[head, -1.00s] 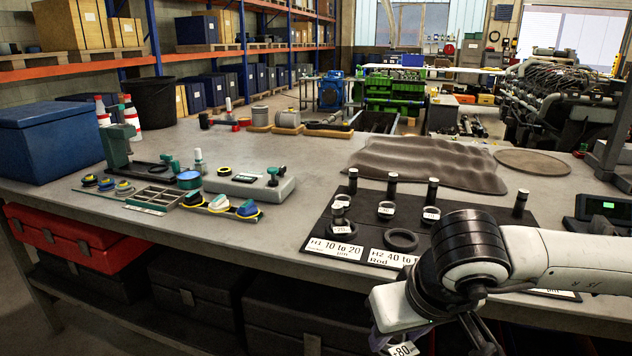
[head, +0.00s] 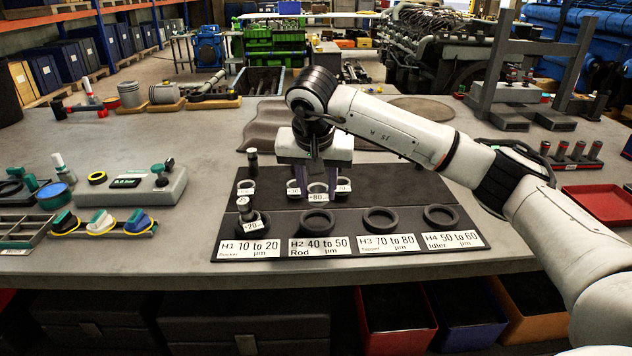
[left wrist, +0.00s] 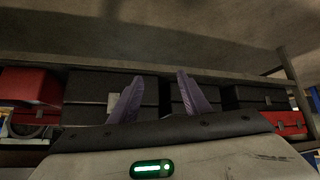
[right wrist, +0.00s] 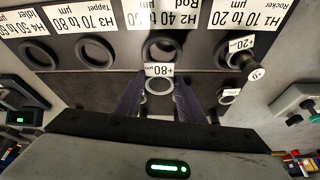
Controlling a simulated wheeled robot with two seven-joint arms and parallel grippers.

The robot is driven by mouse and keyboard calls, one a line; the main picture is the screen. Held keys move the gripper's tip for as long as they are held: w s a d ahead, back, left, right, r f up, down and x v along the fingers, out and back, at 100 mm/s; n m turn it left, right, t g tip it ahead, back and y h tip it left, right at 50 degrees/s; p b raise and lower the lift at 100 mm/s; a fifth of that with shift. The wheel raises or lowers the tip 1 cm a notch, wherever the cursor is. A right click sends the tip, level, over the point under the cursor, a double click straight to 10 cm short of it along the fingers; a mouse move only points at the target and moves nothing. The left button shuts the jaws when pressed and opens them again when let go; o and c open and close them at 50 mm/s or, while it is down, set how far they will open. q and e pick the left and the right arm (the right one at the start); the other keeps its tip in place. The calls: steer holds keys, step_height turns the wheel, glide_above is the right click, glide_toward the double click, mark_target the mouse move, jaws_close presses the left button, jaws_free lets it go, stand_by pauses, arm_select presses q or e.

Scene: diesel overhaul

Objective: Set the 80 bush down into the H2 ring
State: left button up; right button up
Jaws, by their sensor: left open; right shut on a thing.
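The 80 bush (head: 318,188) is a small pale metal ring with a "+80" tag. My right gripper (head: 317,190) is shut on it, fingers pointing down over the dark mat, behind the H2 ring. The H2 ring (head: 317,220) is an empty dark ring behind the "H2 40 to 50 Rod" label. In the right wrist view the bush (right wrist: 159,87) sits between the fingertips, beside the H2 ring (right wrist: 165,48) and apart from it in the picture. Its height above the mat is hard to tell. My left gripper (left wrist: 158,82) is open and empty in the left wrist view, facing the bench's lower shelf.
The H1 ring (head: 262,222) holds a bush tagged "+20". The H3 ring (head: 381,219) and H4 ring (head: 440,216) are empty. Other tagged bushes (head: 246,187) stand at the mat's back. A grey tool block (head: 140,190) lies left; a red tray (head: 600,204) lies right.

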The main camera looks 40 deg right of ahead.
mark_target(317, 203)
steer(key=shift+f+b, duration=0.5)
steer(key=shift+f, duration=0.1)
steer(key=shift+f+b, duration=0.5)
steer(key=shift+f, duration=0.05)
step_height(317, 203, down, 2)
steer(key=shift+f+b, duration=0.2)
steer(key=shift+b, duration=0.85)
steer(key=shift+c, duration=0.2)
steer(key=shift+f, duration=0.6)
arm_select(q)
steer(key=shift+w+d+f+b, duration=0.15)
steer(key=shift+w+d+f, duration=0.2)
steer(key=shift+f, duration=0.25)
steer(key=shift+w+d+f+b, duration=0.15)
steer(key=shift+w+d+f, duration=0.1)
steer(key=shift+d+f, duration=0.25)
arm_select(e)
steer(key=shift+f, duration=0.1)
arm_select(q)
steer(key=shift+a+f, duration=0.1)
